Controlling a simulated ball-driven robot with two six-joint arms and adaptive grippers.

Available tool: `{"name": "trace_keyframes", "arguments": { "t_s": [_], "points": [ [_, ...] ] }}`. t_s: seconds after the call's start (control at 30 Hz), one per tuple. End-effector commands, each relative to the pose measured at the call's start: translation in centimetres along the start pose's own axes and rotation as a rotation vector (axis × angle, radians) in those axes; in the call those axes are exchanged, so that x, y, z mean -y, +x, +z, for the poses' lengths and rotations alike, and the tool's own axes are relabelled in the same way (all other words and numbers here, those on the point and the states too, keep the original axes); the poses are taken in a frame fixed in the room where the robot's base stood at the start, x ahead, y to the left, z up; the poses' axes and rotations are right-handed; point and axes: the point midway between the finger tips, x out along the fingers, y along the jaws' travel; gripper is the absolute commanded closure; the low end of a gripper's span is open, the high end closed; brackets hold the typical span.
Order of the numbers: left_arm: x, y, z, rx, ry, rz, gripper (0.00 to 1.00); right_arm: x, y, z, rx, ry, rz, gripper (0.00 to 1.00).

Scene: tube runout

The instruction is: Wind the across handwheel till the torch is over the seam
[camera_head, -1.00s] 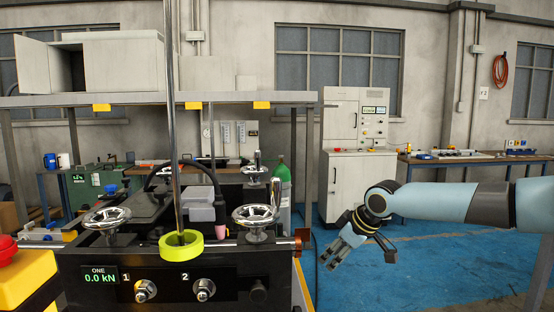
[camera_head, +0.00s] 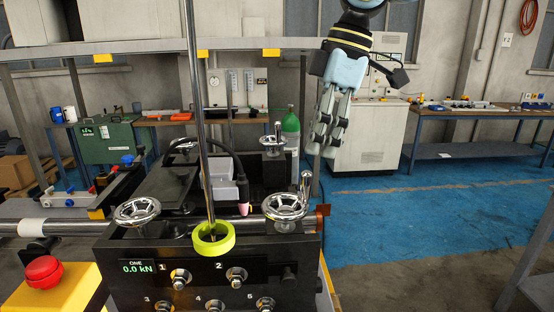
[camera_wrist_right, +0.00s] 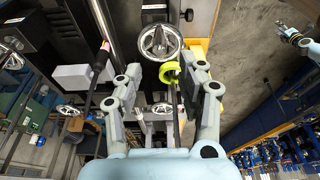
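A chrome handwheel (camera_head: 287,206) with an upright knob stands at the machine's front right. Others are at the front left (camera_head: 137,212) and at the back (camera_head: 273,140); no label shows which is the across wheel. The torch (camera_head: 244,208), with a pink tip, hangs from a black hose behind the panel. The seam cannot be made out. My right gripper (camera_head: 324,148) is open and empty, above and right of the front right wheel, fingers down. In the right wrist view a handwheel (camera_wrist_right: 158,42) lies beyond its spread fingers (camera_wrist_right: 166,74). My left gripper (camera_wrist_right: 287,33) shows small there.
A tall metal rod (camera_head: 199,110) with a yellow-green ring (camera_head: 213,238) rises in front of the machine, left of the right wheel. A red stop button (camera_head: 44,270) is at lower left. The display (camera_head: 138,267) reads 0.0 kN. A shelf (camera_head: 150,47) crosses behind.

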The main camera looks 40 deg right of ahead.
Motion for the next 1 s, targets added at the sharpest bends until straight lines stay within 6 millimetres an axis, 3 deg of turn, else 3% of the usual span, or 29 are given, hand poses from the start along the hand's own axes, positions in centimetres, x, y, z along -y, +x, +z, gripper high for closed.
{"name": "trace_keyframes", "arguments": {
  "t_s": [0.4, 0.6, 0.67, 1.0],
  "points": [
    [-0.1, 0.7, -0.4, -0.007, -0.001, 0.001, 0.6, 0.0, 5.3, 0.1, 0.004, -0.001, 0.0, 0.6],
    [-0.3, 3.7, -0.3, -0.01, -0.001, 0.001, 0.6, -0.1, 7.7, 0.1, 0.0, 0.0, 0.002, 0.6],
    [-0.3, 3.0, -0.4, -0.01, -0.001, 0.001, 0.6, -0.1, 7.1, 0.0, -0.002, 0.001, 0.002, 0.6],
    [-0.3, 3.3, -0.3, -0.01, -0.001, 0.001, 0.6, -0.1, 7.2, 0.0, -0.002, 0.001, 0.002, 0.6]
  ]
}}
